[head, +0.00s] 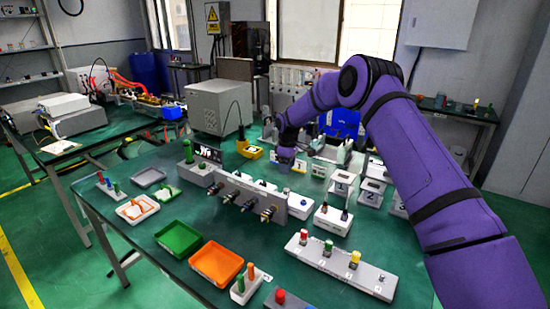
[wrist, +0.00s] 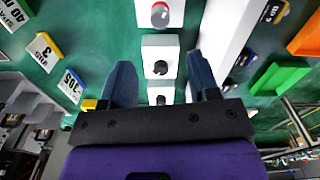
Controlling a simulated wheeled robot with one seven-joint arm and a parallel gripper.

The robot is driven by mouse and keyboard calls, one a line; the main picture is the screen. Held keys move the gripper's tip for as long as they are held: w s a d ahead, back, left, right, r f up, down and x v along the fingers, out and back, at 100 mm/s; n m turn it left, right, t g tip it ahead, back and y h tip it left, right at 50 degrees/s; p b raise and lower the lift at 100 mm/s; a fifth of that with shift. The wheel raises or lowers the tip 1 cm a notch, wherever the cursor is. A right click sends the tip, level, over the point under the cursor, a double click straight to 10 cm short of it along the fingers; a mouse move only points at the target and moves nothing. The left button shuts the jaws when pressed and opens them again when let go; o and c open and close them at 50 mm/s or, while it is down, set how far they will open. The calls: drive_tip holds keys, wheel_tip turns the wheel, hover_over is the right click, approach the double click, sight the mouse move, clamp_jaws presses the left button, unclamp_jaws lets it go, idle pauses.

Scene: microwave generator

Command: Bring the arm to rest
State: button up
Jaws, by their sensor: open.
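My purple arm (head: 425,165) rises from the lower right, bends at a high elbow and reaches left over the far part of the green table (head: 165,240). My gripper (head: 286,160) is small in the head view, behind the grey block with several connectors. In the wrist view my gripper (wrist: 162,78) is open, its two dark fingers apart. White blocks with round knobs (wrist: 161,67) show beyond and between the fingers. I see nothing held. Whether a finger touches anything cannot be told.
The grey connector block (head: 248,200) stands mid-table. Green (head: 179,239) and orange (head: 217,263) trays lie front left. A strip with coloured plugs (head: 340,266) lies front right. White numbered blocks (head: 341,186) stand near the arm. A grey box (head: 218,106) stands at the back.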

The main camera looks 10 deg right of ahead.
drive_tip(key=s+d+r+m+t, duration=0.1)
drive_tip(key=s+r+m, duration=0.1)
drive_tip(key=s+r, duration=0.8)
drive_tip(key=s+d+r+m+t, duration=0.1)
drive_tip(key=s+r, duration=0.4)
drive_tip(key=r, duration=1.1)
drive_tip(key=s+d+r+m+t, duration=0.1)
drive_tip(key=s+r+m, duration=0.1)
drive_tip(key=s+r, duration=0.45)
drive_tip(key=s+d+r+m, duration=0.1)
drive_tip(key=s+r, duration=0.2)
drive_tip(key=s, duration=0.6)
drive_tip(key=s+d+f+m+t, duration=0.1)
drive_tip(key=s+m, duration=0.1)
drive_tip(key=s, duration=1.1)
drive_tip(key=s+d+f+m+t, duration=0.1)
drive_tip(key=s+d+m, duration=0.1)
drive_tip(key=s, duration=1.1)
drive_tip(key=shift+s+m, duration=0.2)
drive_tip(key=shift+m, duration=0.3)
drive_tip(key=shift+a, duration=0.1)
drive_tip(key=c, duration=0.3)
